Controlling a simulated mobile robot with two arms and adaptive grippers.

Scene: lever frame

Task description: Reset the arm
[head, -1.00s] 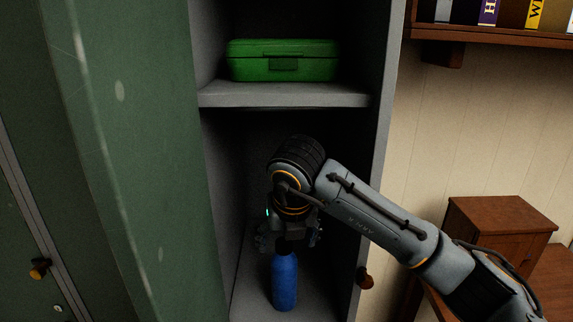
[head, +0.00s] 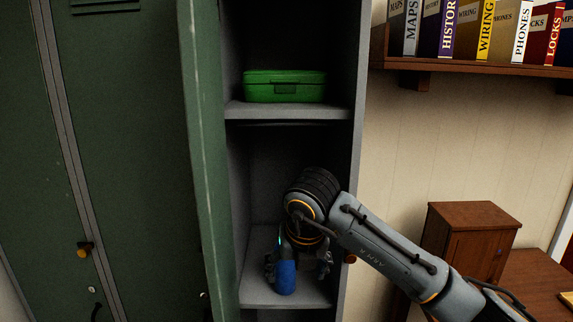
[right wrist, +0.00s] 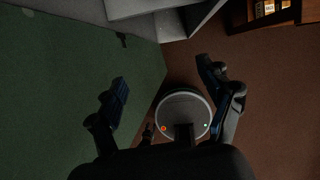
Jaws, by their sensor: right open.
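My right gripper (head: 298,268) hangs at the lower opening of the locker in the head view. The bottle does not show there. My left gripper is in neither view.
A green case (head: 285,88) lies on the locker's upper shelf (head: 290,111). The green locker door (head: 204,160) stands open at left. A wooden cabinet (head: 470,240) stands at right below a bookshelf (head: 480,68) with several binders. Brown floor (right wrist: 280,110) shows clear in the wrist view.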

